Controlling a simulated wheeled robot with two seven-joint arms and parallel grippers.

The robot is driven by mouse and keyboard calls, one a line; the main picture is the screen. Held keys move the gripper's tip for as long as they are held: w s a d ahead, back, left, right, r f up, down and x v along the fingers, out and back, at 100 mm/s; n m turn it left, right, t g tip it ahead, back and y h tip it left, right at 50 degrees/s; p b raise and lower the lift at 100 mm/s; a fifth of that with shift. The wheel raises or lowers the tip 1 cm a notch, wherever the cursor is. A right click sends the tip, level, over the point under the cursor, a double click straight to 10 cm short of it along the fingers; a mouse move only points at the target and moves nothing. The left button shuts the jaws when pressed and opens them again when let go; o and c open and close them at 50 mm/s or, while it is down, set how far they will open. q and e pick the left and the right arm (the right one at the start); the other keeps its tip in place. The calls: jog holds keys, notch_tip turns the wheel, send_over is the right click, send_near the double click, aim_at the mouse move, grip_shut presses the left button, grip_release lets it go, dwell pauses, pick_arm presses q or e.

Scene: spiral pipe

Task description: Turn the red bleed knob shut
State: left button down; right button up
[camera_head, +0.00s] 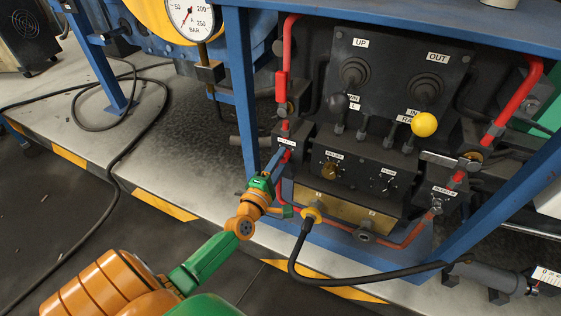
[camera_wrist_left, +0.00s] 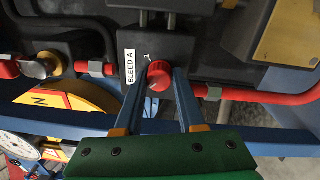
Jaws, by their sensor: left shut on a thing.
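The red bleed knob (camera_wrist_left: 159,75) sits on a dark block with a white "BLEED A" label (camera_wrist_left: 130,67) beside it. In the left wrist view my left gripper (camera_wrist_left: 158,84) has its two blue fingers on either side of the knob, shut on it. In the head view my left gripper (camera_head: 274,163) reaches in from the lower left to the block at the left of the valve panel. There the fingers largely blend with the blue frame, and I cannot make out the knob clearly. My right gripper is in neither view.
A blue frame post (camera_head: 242,90) stands just left of the gripper. Red pipes (camera_head: 527,85) run around the panel. A yellow-balled lever (camera_head: 424,124) and black levers stand on it. A black hose (camera_head: 320,280) loops in front. A pressure gauge (camera_head: 192,17) hangs upper left.

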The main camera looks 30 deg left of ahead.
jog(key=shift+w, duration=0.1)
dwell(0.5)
pick_arm(q)
jog(key=c, duration=0.5)
grip_release()
jog(key=s+d, duration=0.1)
jog(key=s, duration=0.6)
jog(key=shift+d+f+p, duration=0.15)
jog(key=shift+p, duration=0.25)
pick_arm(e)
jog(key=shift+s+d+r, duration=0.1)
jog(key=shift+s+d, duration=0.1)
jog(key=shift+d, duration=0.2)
